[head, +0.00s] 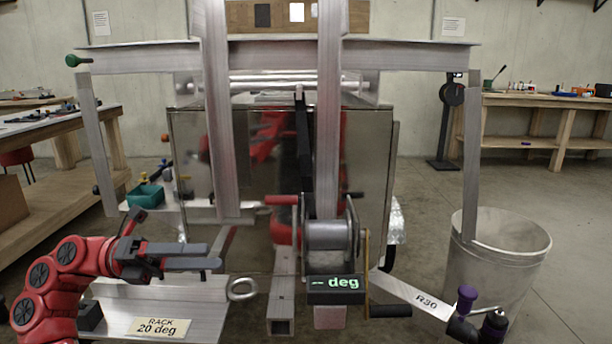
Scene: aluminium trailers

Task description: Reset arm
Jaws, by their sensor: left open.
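My left gripper (211,256) comes in from the left on a red arm. Its two grey fingers are apart with nothing visible between them, and they point right, above a low metal ledge. A grey metal bar labelled R30 (425,301) slants down to the right from the trailer's front, ending near purple and black knobs (467,298). Which part is the task's arm is not clear. My right gripper is not in view.
A ledge bears the sign "RACK 20 deg" (158,327). The trailer's upright beams (328,120) and shiny box (375,180) fill the middle. A metal bin (510,260) stands at right; workbenches line both sides.

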